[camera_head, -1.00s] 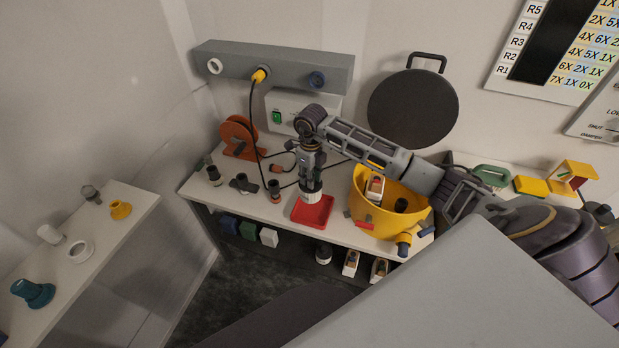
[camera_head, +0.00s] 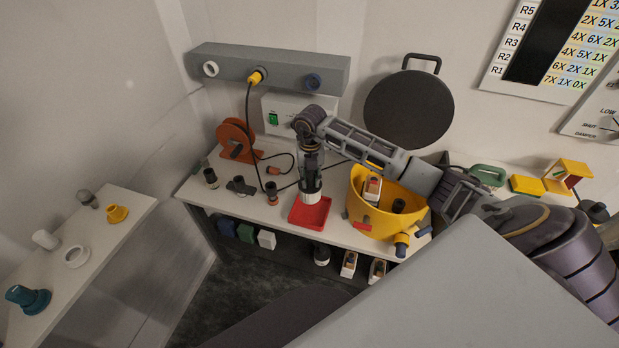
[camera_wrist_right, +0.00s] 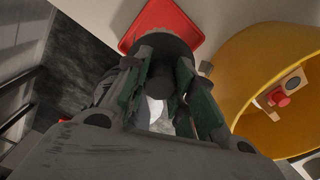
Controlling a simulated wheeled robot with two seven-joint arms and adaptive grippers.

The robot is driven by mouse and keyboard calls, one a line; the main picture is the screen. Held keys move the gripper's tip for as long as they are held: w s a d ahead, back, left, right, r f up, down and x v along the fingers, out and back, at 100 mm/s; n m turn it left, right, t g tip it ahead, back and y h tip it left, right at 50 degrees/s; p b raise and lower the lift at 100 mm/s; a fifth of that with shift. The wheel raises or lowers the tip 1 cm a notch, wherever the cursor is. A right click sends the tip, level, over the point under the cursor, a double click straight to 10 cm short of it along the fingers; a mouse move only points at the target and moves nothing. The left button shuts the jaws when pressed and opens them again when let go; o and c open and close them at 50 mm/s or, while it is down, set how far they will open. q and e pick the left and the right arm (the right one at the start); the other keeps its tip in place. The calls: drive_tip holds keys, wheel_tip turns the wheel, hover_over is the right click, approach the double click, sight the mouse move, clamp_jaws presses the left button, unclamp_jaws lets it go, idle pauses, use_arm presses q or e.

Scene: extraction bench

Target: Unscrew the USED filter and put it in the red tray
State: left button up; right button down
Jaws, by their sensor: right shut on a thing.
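My right gripper (camera_head: 311,181) points straight down over the red tray (camera_head: 317,219) on the bench. It is shut on a filter (camera_head: 311,197), which has a white body and a dark end. The filter is upright and its lower end is within the tray's outline; I cannot tell whether it touches the tray floor. In the right wrist view the green-padded fingers (camera_wrist_right: 166,98) close on the filter's dark stem, its round dark end (camera_wrist_right: 163,44) in front of the red tray (camera_wrist_right: 190,22). Any label on the filter is hidden. My left gripper is not in view.
A yellow bucket (camera_head: 365,219) with several items stands close to the tray's right; it also shows in the wrist view (camera_wrist_right: 245,60). Small dark fittings (camera_head: 240,187) and an orange reel (camera_head: 236,140) are to the left. A black cable (camera_head: 251,125) hangs from the grey wall box (camera_head: 220,66).

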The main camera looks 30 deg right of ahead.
sight(310, 188)
drive_tip(key=m, duration=0.4)
drive_tip(key=shift+m, duration=0.4)
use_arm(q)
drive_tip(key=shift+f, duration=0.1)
use_arm(e)
drive_tip(key=shift+f, duration=0.15)
drive_tip(key=shift+f+b, duration=1.55)
drive_tip(key=shift+f, duration=0.6)
drive_tip(key=shift+f+b, duration=0.45)
drive_tip(key=shift+f, duration=0.1)
drive_tip(key=shift+f+b, duration=0.45)
drive_tip(key=shift+f, duration=0.3)
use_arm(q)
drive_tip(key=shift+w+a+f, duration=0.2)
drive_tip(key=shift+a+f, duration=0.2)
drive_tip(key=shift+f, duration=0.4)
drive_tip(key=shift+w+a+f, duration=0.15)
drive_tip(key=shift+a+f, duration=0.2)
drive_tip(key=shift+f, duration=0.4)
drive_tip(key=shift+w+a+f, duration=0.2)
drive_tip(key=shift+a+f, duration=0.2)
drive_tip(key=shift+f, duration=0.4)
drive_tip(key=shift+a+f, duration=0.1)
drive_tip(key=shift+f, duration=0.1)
use_arm(e)
drive_tip(key=shift+f, duration=0.4)
drive_tip(key=c, duration=1.1)
unclamp_jaws()
